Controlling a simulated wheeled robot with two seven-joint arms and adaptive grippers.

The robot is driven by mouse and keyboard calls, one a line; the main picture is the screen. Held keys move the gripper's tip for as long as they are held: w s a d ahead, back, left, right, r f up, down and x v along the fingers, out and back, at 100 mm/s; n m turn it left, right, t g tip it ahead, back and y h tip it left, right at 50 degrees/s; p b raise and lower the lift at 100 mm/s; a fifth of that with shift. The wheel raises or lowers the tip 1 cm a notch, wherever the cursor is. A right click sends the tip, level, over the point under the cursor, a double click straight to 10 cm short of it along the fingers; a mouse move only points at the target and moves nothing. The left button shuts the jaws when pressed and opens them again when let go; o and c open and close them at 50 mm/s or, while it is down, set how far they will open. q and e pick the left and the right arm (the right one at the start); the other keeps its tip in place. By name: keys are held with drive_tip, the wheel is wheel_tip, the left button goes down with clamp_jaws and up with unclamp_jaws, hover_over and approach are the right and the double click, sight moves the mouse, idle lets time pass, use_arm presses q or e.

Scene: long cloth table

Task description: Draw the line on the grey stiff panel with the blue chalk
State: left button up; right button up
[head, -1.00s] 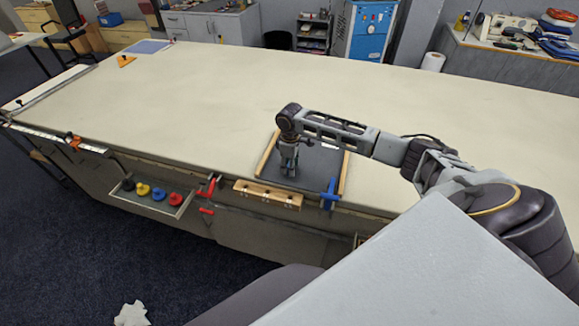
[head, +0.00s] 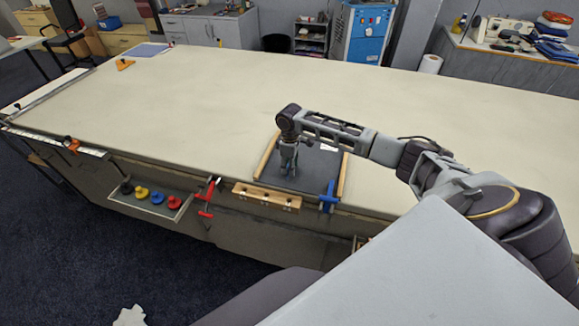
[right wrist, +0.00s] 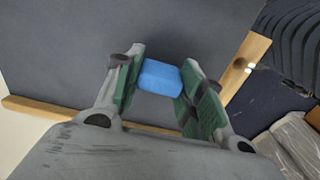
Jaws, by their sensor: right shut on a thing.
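The grey stiff panel (head: 313,178) lies on the cloth table near its front edge, between wooden strips. My right gripper (head: 288,173) points down over the panel's left part in the head view. In the right wrist view the right gripper (right wrist: 158,88) is shut on the blue chalk (right wrist: 160,76), a blue block between its green-padded fingers. The panel (right wrist: 200,30) fills the background there. I cannot tell whether the chalk touches the panel. No drawn line shows on the panel. My left gripper is not in view.
Wooden strips flank the panel, one at its left (head: 266,156). A blue clamp (head: 329,196) sits at its front right corner. A red clamp (head: 206,197) and a tray (head: 150,205) of coloured pieces hang at the table's front. The table (head: 220,95) behind is mostly clear.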

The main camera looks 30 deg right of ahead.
drive_tip(key=shift+w+d+f, duration=0.1)
drive_tip(key=shift+w+d, duration=0.25)
drive_tip(key=shift+d, duration=0.15)
idle(0.3)
drive_tip(key=shift+w+d, duration=0.1)
drive_tip(key=shift+d, duration=0.05)
drive_tip(key=shift+w+d, duration=0.55)
drive_tip(key=shift+d, duration=0.05)
drive_tip(key=shift+w+d, duration=0.15)
drive_tip(key=shift+w, duration=0.05)
idle(0.4)
drive_tip(key=shift+w+d, duration=0.5)
drive_tip(key=shift+d, duration=0.05)
idle(0.3)
drive_tip(key=shift+w+d+b, duration=0.25)
drive_tip(key=shift+d+b, duration=0.05)
drive_tip(key=shift+w+d, duration=0.4)
drive_tip(key=shift+d, duration=0.1)
drive_tip(key=shift+w+d+b, duration=0.25)
drive_tip(key=shift+b, duration=0.1)
idle(0.4)
